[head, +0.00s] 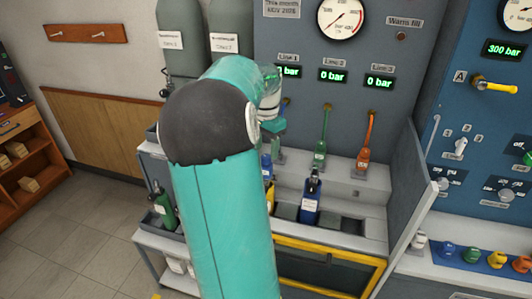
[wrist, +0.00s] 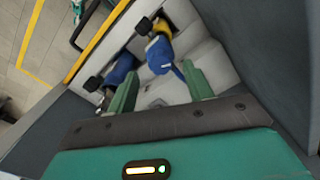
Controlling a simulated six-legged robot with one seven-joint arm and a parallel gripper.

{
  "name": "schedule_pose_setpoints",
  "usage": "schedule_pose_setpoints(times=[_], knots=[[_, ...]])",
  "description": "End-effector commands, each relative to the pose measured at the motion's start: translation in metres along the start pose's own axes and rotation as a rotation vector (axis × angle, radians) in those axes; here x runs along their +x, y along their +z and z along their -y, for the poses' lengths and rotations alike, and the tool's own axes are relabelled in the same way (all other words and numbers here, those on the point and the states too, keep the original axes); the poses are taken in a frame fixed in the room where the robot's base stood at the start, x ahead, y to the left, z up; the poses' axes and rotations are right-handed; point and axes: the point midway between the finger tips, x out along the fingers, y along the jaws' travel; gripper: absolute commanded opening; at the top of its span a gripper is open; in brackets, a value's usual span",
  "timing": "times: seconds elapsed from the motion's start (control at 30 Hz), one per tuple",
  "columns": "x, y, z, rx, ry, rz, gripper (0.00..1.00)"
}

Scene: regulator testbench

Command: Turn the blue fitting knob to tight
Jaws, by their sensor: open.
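A blue fitting (wrist: 160,55) shows in the wrist view, beyond the fingers and close to a yellow bottle (wrist: 162,28). I cannot make out its knob or tell how tight it is. In the head view a small blue part (head: 267,163) shows above the yellow bottle (head: 268,192), mostly hidden by my arm. My gripper (wrist: 160,70) is open, with its two green fingers apart and nothing visible between them. The blue fitting lies ahead, roughly in line with the gap; I cannot tell the distance.
A blue bottle (head: 310,203) stands in the bench bay, right of the yellow bottle. Green (head: 320,147) and orange (head: 366,140) fittings hang at the panel. A grey side wall (head: 408,190) bounds the bench on the right. A yellow-edged frame (head: 330,255) runs along the front.

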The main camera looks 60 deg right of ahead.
Motion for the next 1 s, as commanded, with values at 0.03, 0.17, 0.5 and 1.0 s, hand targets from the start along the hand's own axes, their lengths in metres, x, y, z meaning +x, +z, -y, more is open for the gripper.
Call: schedule_pose_setpoints(times=[0.03, 0.17, 0.5, 1.0], knots=[[-0.013, -0.001, 0.001, -0.001, -0.005, -0.003, 0.51], [-0.042, -0.001, 0.001, -0.002, -0.004, -0.003, 0.51], [-0.102, 0.000, 0.001, -0.001, -0.002, -0.001, 0.51], [-0.108, 0.000, 0.000, -0.001, -0.001, 0.001, 0.51]])
